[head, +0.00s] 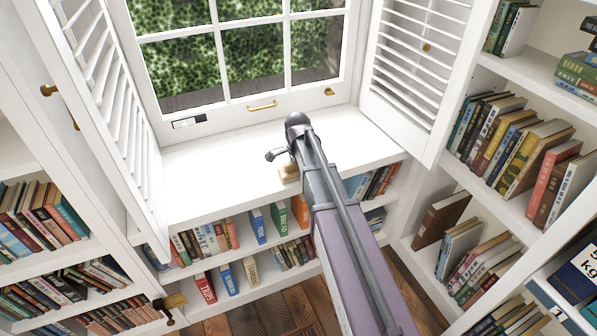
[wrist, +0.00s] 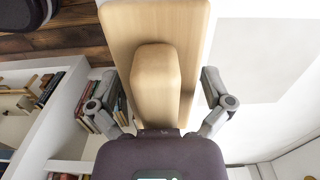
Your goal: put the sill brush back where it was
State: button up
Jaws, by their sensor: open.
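The sill brush, a light wooden block with a raised rounded grip, fills the upper middle of the wrist view (wrist: 157,85). In the head view a small tan part of it (head: 288,172) shows at the sill, below the end of my arm; the rest is hidden behind the arm. My gripper (wrist: 157,76) is open, with one finger on each side of the brush's grip and visible gaps to both. The bristles cannot be seen. The white window sill (head: 215,170) lies under and around the brush.
Open louvred shutters stand left (head: 110,105) and right (head: 418,70) of the window. The window's brass handle (head: 262,106) is above the sill. Bookshelves (head: 205,300) run below the sill and on both sides. The sill left of my arm is clear.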

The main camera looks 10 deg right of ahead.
jog(key=shift+r, duration=0.1)
notch_tip(320, 180, up, 12)
jog(key=p, duration=1.2)
jog(key=shift+s, duration=0.1)
dwell(0.7)
jog(key=s+n, duration=1.5)
jog(key=s, duration=0.4)
jog(key=shift+n, duration=0.4)
jog(key=shift+r, duration=0.1)
notch_tip(320, 180, up, 7)
jog(key=p, duration=0.7)
